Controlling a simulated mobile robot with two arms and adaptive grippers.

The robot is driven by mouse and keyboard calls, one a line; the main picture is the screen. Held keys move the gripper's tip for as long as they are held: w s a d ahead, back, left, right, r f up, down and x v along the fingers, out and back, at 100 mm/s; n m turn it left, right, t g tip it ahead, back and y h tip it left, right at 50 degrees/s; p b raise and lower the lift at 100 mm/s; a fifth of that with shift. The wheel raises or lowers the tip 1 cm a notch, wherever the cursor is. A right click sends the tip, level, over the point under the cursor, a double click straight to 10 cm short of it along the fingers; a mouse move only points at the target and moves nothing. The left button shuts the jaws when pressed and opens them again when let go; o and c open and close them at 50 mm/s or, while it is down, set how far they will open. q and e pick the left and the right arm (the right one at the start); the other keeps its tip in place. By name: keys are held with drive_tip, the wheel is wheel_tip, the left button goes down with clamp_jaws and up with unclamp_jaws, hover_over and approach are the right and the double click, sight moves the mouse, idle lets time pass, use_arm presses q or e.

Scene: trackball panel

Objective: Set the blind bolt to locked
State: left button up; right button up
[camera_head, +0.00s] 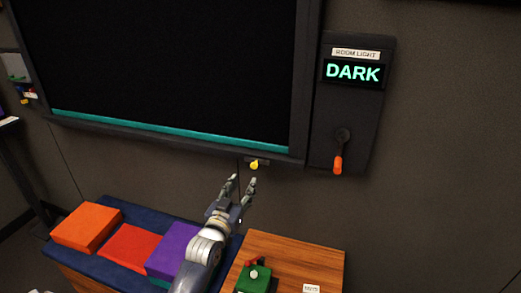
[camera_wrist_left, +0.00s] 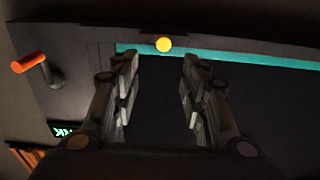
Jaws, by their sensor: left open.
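The blind bolt shows as a small yellow knob (camera_head: 254,165) on the lower edge of the dark window blind frame (camera_head: 180,143). The yellow knob also shows in the left wrist view (camera_wrist_left: 163,44), centred beyond the fingers. My left gripper (camera_head: 243,183) is open and empty, just below the knob and apart from it. Its two fingers (camera_wrist_left: 157,85) stand wide apart in the left wrist view. Whether the bolt is locked cannot be read from these frames.
Right of the blind, a panel reads "ROOM LIGHT" and "DARK" (camera_head: 353,73), above an orange-handled lever (camera_head: 338,164). Below are a wooden box (camera_head: 305,258) with a green block (camera_head: 255,280), and a dark blue bench (camera_head: 118,215) with orange, red and purple blocks.

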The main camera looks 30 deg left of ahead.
sight(253, 166)
use_arm(q)
drive_tip(key=x, duration=0.3)
drive_tip(key=p+x, duration=0.1)
drive_tip(key=x, duration=0.6)
drive_tip(key=shift+w+a+f, duration=0.25)
drive_tip(key=shift+a, duration=0.15)
use_arm(e)
drive_tip(key=shift+s+d+r+g, duration=0.15)
drive_tip(key=shift+s+r, duration=0.35)
drive_tip(key=shift+s, duration=0.1)
drive_tip(key=shift+s+d+r+g, duration=0.15)
drive_tip(key=shift+s+r, duration=0.3)
drive_tip(key=shift+s, duration=0.1)
use_arm(q)
clamp_jaws()
